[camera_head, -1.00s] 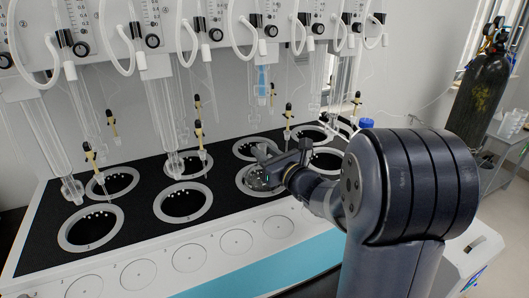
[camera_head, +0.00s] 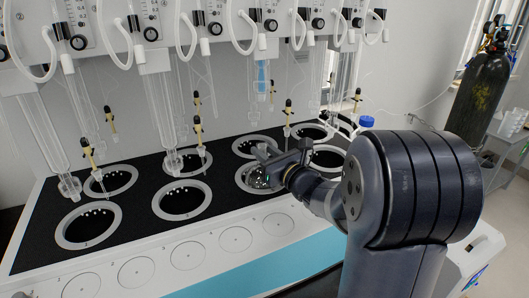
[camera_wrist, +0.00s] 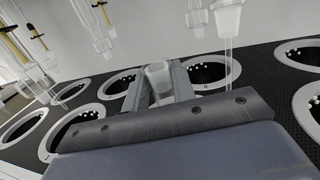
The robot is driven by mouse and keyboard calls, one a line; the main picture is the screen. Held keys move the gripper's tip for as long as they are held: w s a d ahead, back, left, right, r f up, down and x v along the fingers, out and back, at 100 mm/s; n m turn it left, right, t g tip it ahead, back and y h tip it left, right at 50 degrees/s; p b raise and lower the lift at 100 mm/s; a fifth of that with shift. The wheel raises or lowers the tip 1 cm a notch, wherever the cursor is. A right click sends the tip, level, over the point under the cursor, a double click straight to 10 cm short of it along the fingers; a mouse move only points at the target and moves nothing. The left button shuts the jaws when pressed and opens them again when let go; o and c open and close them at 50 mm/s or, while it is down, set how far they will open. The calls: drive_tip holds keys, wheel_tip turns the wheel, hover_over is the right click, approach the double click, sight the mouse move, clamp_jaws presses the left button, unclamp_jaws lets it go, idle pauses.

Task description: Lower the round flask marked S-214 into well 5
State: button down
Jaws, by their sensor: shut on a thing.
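My gripper (camera_head: 266,153) is shut on the neck of a clear round flask (camera_head: 257,179), over the front-row well third from the left (camera_head: 239,185). The flask's body shows within that well's pale ring, partly hidden by the gripper. I cannot tell whether it touches the well. In the wrist view the frosted neck (camera_wrist: 158,78) stands between the two grey fingers (camera_wrist: 155,88), and the body below is hidden. The S-214 marking is not readable, and I cannot read a 5 beside this well.
Open dark wells (camera_head: 182,200) stand left of the gripper, and others behind and right. A blue-capped bottle (camera_head: 366,122) stands behind my arm. A dark gas cylinder (camera_head: 478,95) is at right.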

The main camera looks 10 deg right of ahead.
drive_tip(key=shift+f+b, duration=0.15)
drive_tip(key=shift+b, duration=0.15)
drive_tip(key=c, duration=1.1)
unclamp_jaws()
drive_tip(key=b+v, duration=0.1)
drive_tip(key=v, duration=1)
drive_tip(key=shift+w, duration=0.1)
drive_tip(key=p+x, duration=0.1)
drive_tip(key=x, duration=0.9)
drive_tip(key=shift+w+a, duration=0.2)
drive_tip(key=shift+w, duration=0.2)
drive_tip(key=shift+p, duration=0.3)
